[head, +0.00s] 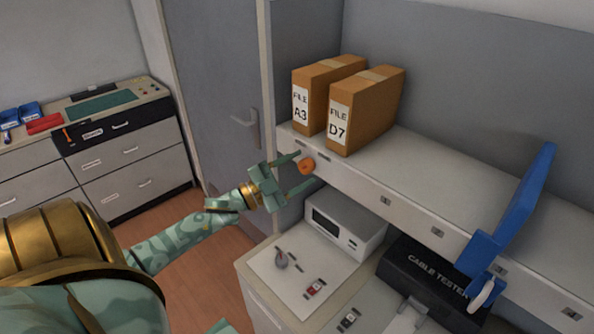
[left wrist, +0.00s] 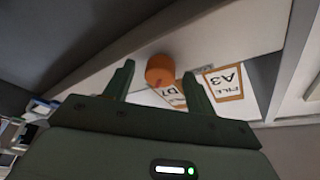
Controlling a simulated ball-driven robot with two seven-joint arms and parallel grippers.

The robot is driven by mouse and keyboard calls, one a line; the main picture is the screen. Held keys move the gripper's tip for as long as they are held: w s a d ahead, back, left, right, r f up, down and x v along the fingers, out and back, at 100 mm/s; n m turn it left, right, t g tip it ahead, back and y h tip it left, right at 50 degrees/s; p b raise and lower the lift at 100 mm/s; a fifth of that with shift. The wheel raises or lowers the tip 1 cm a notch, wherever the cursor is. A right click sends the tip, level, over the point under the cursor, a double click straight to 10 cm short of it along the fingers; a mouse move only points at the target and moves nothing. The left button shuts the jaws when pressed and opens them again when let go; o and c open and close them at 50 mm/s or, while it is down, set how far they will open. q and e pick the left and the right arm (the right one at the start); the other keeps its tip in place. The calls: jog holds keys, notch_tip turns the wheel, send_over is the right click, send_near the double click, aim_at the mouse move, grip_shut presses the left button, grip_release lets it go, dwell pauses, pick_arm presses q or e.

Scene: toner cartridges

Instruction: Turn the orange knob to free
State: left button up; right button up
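The orange knob (head: 306,166) sticks out from the front face of the shelf edge, below the file boxes. In the left wrist view the knob (left wrist: 160,69) lies between the fingertips, with a dark mark on its face. My left gripper (head: 303,171) is open, its two fingers pointing at the knob, one on either side. In the left wrist view the fingers of my left gripper (left wrist: 159,71) show gaps to the knob, and I cannot tell how far it reaches between them. My right gripper is not in view.
Two file boxes, A3 (head: 301,107) and D7 (head: 339,125), stand on the shelf (head: 440,185) above the knob. A white device (head: 345,224) and a black cable tester case (head: 425,272) sit beneath it. A blue bracket (head: 512,215) is at right. A grey door (head: 215,80) stands behind my arm.

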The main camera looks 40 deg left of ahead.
pick_arm(q)
jog(key=shift+s+a+f, duration=0.15)
jog(key=shift+s+f, duration=0.05)
jog(key=shift+s, duration=0.25)
jog(key=b+v, duration=0.3)
jog(key=v, duration=1.2)
jog(key=shift+s, duration=0.2)
jog(key=shift+w+a, duration=0.1)
jog(key=shift+a, duration=0.05)
